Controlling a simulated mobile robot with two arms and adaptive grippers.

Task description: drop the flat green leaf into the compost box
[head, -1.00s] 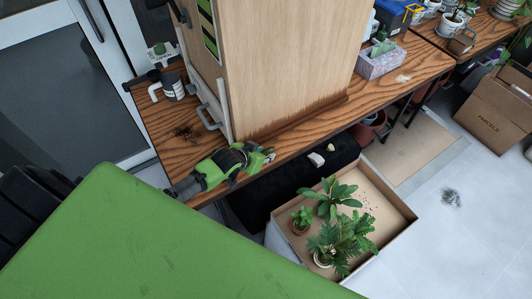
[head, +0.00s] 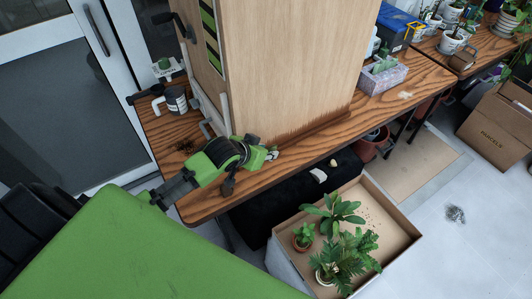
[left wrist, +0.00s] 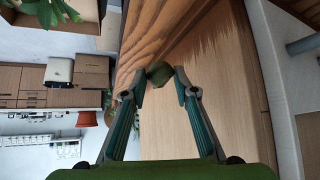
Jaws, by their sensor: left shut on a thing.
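My left gripper (head: 270,154) reaches in from the left, over the wooden table beside the tall wood panel. In the left wrist view its fingertips (left wrist: 158,76) are closed on a small dark green piece (left wrist: 159,73), seemingly the leaf; its flat shape is hard to make out from this angle. In the head view the held piece is too small to make out. A low open cardboard box (head: 398,218) with soil crumbs and several potted plants stands below and to the right; no compost label is readable on it. My right gripper is not in view.
The tall wood panel (head: 295,70) stands close behind the gripper on the table (head: 310,148). A black surface (head: 265,205) with two small pale pieces lies below the table edge. A tissue box (head: 384,78) is at the back; a parcels box (head: 495,125) stands right.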

